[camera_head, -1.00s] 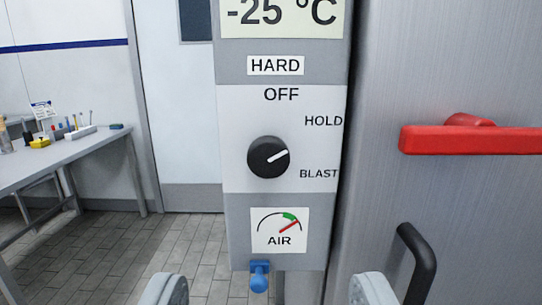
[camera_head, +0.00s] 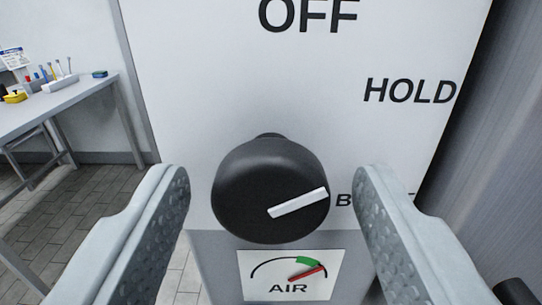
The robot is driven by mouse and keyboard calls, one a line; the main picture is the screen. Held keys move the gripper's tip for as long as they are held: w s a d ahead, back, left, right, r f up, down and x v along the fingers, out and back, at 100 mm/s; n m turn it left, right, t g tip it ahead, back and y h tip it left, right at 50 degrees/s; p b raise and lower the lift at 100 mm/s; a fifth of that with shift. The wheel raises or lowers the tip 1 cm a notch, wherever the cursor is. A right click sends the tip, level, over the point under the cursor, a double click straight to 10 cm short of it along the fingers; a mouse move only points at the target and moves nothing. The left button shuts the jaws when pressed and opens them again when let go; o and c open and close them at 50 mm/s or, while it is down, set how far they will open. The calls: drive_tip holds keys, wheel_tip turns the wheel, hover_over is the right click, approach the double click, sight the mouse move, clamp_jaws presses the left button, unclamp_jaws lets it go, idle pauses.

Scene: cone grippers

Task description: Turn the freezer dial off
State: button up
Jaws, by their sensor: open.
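The freezer dial (camera_head: 262,175) is a round black knob with a white pointer bar (camera_head: 298,203) on a white panel (camera_head: 200,90). The bar slants up to the right, between the HOLD label (camera_head: 409,91) and the partly hidden BLAST label (camera_head: 343,200). The OFF label (camera_head: 308,14) is above the knob. My gripper (camera_head: 272,190) is open, with one grey textured finger left of the knob and one right of it. A gap shows on both sides. The right finger covers part of the BLAST label.
An AIR gauge (camera_head: 289,275) sits below the dial, its red needle by the green zone. A metal door surface (camera_head: 500,130) stands at the right, with a black handle (camera_head: 515,291) low down. A table (camera_head: 60,97) with small items is at the far left.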

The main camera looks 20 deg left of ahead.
drive_tip(key=shift+w+a, duration=0.1)
drive_tip(key=shift+w, duration=0.1)
drive_tip(key=c, duration=1)
drive_tip(key=shift+n, duration=0.4)
drive_tip(key=n, duration=0.5)
drive_tip(key=shift+n, duration=0.3)
drive_tip(key=n, duration=0.5)
drive_tip(key=shift+n, duration=0.4)
